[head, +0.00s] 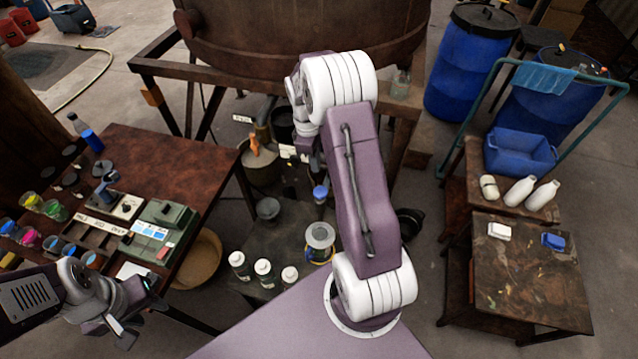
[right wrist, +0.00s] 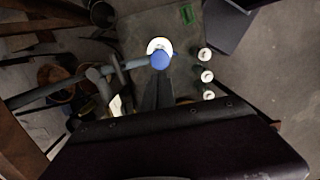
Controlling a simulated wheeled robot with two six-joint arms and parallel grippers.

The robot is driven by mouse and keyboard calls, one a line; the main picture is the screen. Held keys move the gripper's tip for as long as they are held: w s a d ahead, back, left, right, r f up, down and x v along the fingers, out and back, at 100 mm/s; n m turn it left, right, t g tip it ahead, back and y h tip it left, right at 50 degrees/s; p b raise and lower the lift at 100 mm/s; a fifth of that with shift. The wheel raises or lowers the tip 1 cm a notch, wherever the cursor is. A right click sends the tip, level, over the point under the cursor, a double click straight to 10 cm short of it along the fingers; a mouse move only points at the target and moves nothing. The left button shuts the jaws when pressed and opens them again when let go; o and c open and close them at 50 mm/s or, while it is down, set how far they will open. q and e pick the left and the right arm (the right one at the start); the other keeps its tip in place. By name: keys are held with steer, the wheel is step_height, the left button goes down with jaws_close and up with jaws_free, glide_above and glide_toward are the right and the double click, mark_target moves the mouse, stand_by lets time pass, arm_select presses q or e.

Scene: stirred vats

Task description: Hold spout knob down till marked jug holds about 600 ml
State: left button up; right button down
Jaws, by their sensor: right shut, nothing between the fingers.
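The spout knob (head: 320,193) is blue and sits on the spout below the big vat; it also shows in the right wrist view (right wrist: 160,60), at the end of a grey pipe. A clear jug (head: 320,236) with a pale top stands on the low dark stand. In the right wrist view a white round shape (right wrist: 157,44), likely its top, lies partly behind the knob. My right gripper (right wrist: 158,84) is shut and empty, its dark fingertips close to the knob; I cannot tell if they touch. My left gripper (head: 122,328) hangs at the lower left, its jaws unclear.
Three white-capped bottles (head: 264,272) stand on the stand left of the jug. A rust-red table (head: 150,150) with pots and a green device (head: 160,230) is at the left. A brown table (head: 530,285) is at the right. The vat (head: 300,35) and its frame block the back.

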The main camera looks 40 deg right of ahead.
mark_target(320, 191)
steer(key=f, duration=0.3)
steer(key=f+p, duration=0.1)
steer(key=f, duration=0.2)
steer(key=s+f+p, duration=0.1)
steer(key=f, duration=0.2)
steer(key=shift+d+f, duration=0.3)
steer(key=shift+f, duration=0.1)
